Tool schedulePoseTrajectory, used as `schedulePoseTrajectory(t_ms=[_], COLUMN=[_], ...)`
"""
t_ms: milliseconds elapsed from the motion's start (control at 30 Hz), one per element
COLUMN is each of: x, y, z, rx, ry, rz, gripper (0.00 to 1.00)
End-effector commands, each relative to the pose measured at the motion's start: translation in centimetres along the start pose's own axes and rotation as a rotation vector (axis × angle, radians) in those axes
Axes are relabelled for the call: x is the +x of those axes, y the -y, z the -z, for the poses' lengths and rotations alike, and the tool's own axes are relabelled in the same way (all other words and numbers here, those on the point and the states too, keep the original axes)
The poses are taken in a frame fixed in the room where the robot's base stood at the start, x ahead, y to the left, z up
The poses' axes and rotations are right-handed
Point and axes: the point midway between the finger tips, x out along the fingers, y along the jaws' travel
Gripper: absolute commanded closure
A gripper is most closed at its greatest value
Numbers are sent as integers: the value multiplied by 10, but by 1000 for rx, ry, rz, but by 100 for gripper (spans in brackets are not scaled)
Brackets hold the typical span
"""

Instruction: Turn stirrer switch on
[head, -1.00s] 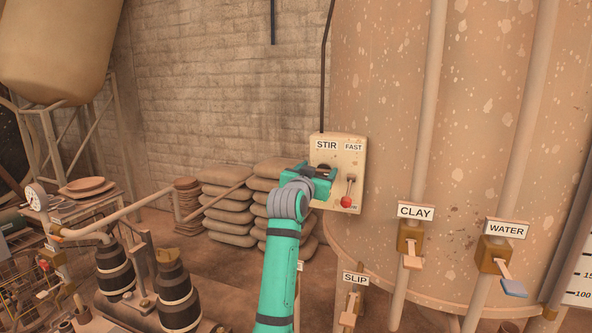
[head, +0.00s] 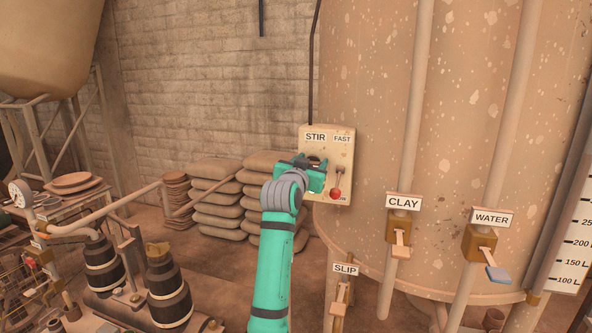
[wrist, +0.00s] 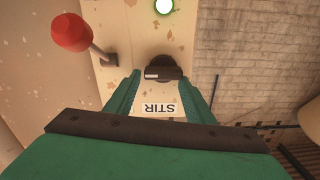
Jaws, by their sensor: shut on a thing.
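The stirrer switch is a black rotary knob with a white mark (wrist: 163,72), on a cream panel (head: 345,158) labelled STIR and FAST. In the head view my gripper (head: 316,168) is at the panel and hides most of the knob. In the wrist view my gripper (wrist: 162,80) has its two green fingers on either side of the knob, shut on it. The STIR label (wrist: 162,108) appears upside down there. A green lamp (wrist: 164,5) glows on the panel beyond the knob.
A lever with a red ball (head: 336,194) stands close to my gripper on the same panel; its ball also shows in the wrist view (wrist: 70,32). CLAY (head: 403,202), WATER (head: 492,218) and SLIP (head: 346,268) valves are lower down. Stacked sacks (head: 216,195) lie behind.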

Motion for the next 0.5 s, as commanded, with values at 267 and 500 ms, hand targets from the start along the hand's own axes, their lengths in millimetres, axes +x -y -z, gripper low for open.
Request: schedulePoseTrajectory(t_ms=[267,500], x=[-19,-34], y=[-2,0], z=[0,-1], rx=[1,-1], ry=[0,1], rz=[-15,-13], gripper=[69,69])
